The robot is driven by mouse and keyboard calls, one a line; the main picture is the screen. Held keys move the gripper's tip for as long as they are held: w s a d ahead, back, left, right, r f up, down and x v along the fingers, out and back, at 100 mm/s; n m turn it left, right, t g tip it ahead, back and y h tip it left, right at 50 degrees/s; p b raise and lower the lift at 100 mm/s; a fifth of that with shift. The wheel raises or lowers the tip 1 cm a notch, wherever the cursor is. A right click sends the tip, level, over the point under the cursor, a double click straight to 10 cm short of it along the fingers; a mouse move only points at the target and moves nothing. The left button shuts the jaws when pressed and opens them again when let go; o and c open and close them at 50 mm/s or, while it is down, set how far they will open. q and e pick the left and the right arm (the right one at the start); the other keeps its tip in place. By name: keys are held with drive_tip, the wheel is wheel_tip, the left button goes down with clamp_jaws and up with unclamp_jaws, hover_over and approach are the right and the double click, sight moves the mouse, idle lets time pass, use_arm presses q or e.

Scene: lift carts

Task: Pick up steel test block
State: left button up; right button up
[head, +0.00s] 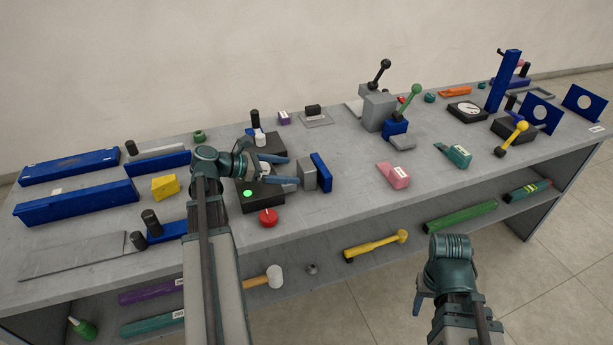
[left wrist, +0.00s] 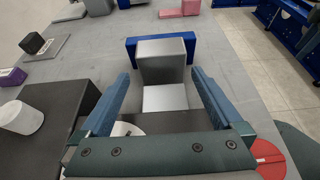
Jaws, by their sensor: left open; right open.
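The steel test block appears to be the plain grey block (head: 307,175) on the bench, standing against a blue plate (head: 321,171). In the left wrist view the grey block (left wrist: 162,62) lies ahead between the finger lines, with a paler square surface (left wrist: 165,98) at its near side and the blue plate (left wrist: 132,50) behind it. My left gripper (head: 293,170) is open, its fingers pointing at the block from the left; they show in the left wrist view (left wrist: 162,78) with nothing gripped. My right gripper (head: 420,302) is low in front of the bench, its fingers mostly hidden.
A black base (head: 262,195) with a green button and a red knob (head: 268,217) sit close to my left gripper. A white cylinder (left wrist: 22,117) stands on a dark block in the left wrist view. The bench is clear right of the blue plate, up to the pink block (head: 394,176).

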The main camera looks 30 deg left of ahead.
sight(300, 170)
use_arm(q)
drive_tip(key=shift+b+x, duration=0.85)
drive_tip(key=shift+x, duration=1.85)
drive_tip(key=shift+s+d+r, duration=0.1)
drive_tip(key=shift+r, duration=0.15)
clamp_jaws()
